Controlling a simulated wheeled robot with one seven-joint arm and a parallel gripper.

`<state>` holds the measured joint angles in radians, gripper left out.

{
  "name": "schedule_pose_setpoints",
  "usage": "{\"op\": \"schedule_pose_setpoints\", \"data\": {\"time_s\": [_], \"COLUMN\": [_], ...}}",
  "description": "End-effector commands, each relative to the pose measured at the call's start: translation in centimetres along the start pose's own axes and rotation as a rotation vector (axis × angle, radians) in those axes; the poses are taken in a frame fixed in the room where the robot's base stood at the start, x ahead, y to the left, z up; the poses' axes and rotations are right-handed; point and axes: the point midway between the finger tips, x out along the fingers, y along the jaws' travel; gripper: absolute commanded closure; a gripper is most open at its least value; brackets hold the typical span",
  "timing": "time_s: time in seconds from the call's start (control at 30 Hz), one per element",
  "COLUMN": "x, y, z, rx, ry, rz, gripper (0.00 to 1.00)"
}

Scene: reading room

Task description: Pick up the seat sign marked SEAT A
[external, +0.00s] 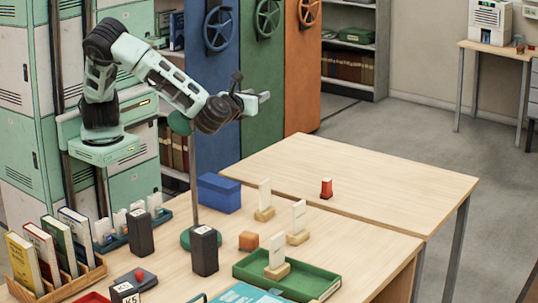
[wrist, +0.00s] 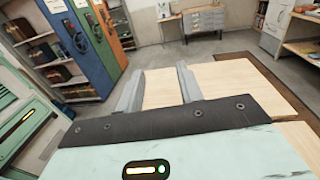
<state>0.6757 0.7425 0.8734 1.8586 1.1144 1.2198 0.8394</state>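Three white upright signs on wooden bases stand on the tables in the external view: one at the back (external: 264,196), one right of it (external: 299,218), and one in the green tray (external: 277,250). I cannot read any marking on them, so I cannot tell which is SEAT A. My gripper (external: 254,92) is high above the tables, well apart from the signs. In the wrist view my gripper (wrist: 158,72) has its two fingers spread with nothing between them. No sign shows in the wrist view.
A green tray (external: 244,270) lies on the near table. A red item (external: 326,188) stands on the far table (external: 390,185), mostly clear.

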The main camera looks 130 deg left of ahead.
Motion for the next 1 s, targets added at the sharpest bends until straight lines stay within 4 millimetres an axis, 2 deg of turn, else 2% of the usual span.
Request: {"op": "schedule_pose_setpoints", "data": {"time_s": [0.03, 0.27, 0.6, 0.7, 0.87, 1.0], "x": [-1.1, -0.4, -0.1, -0.1, -0.1, 0.0], "y": [-0.8, -0.3, -0.2, -0.2, -0.2, -0.1], "z": [-0.2, -6.7, -17.3, -19.4, -21.4, -23.8], "rx": [0.024, 0.021, 0.019, 0.016, 0.014, 0.015], "ry": [-0.039, -0.026, -0.023, -0.022, -0.021, -0.021], "rz": [-0.029, -0.015, -0.015, -0.014, -0.014, -0.014], "gripper": [0.64, 0.64, 0.64, 0.64, 0.64, 0.64]}}
